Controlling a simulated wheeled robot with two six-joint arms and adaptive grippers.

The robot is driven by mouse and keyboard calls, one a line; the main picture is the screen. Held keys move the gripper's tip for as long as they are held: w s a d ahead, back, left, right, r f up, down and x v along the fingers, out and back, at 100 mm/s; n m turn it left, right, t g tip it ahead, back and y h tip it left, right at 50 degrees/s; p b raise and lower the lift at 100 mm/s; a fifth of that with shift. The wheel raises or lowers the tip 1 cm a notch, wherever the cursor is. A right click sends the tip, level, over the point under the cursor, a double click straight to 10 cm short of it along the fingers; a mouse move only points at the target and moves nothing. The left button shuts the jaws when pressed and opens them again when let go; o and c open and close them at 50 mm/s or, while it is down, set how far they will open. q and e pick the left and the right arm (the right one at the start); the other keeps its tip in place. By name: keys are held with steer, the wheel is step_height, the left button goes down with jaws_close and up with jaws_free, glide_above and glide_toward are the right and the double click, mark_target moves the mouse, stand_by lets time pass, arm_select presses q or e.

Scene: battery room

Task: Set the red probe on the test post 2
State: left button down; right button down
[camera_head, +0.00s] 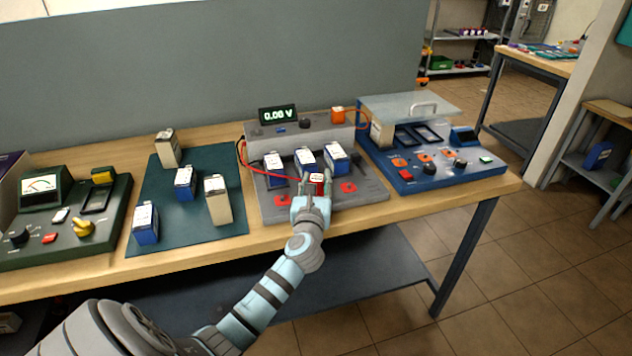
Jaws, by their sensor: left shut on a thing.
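My left gripper (315,187) is shut on the red probe (317,178), over the front middle of the grey test station. The probe's tip is hidden, so I cannot tell whether it touches anything. A red lead runs from the probe to the station's left side. The grey test station (372,197) has a red-marked post (283,199) to the left of my gripper and another red-marked post (349,187) to its right. The area between them is covered by my gripper. I cannot read post numbers. The station's display (278,115) reads 0.00 V. My right gripper is not in view.
Three batteries, the left (274,166), middle (305,160) and right (338,159), stand behind the posts. A green mat (185,232) with several batteries lies to the left. A green meter panel (98,238) and a blue panel (440,178) flank the bench. The wooden front edge (400,212) is clear.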

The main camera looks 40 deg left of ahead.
arm_select(q)
steer(key=shift+f+b, duration=0.35)
steer(key=shift+f, duration=0.1)
steer(key=c, duration=1.4)
jaws_free()
steer(key=shift+s+d+p, duration=0.25)
steer(key=shift+s+p, duration=0.05)
steer(key=shift+p+v, duration=1.35)
steer(key=shift+v, duration=3.8)
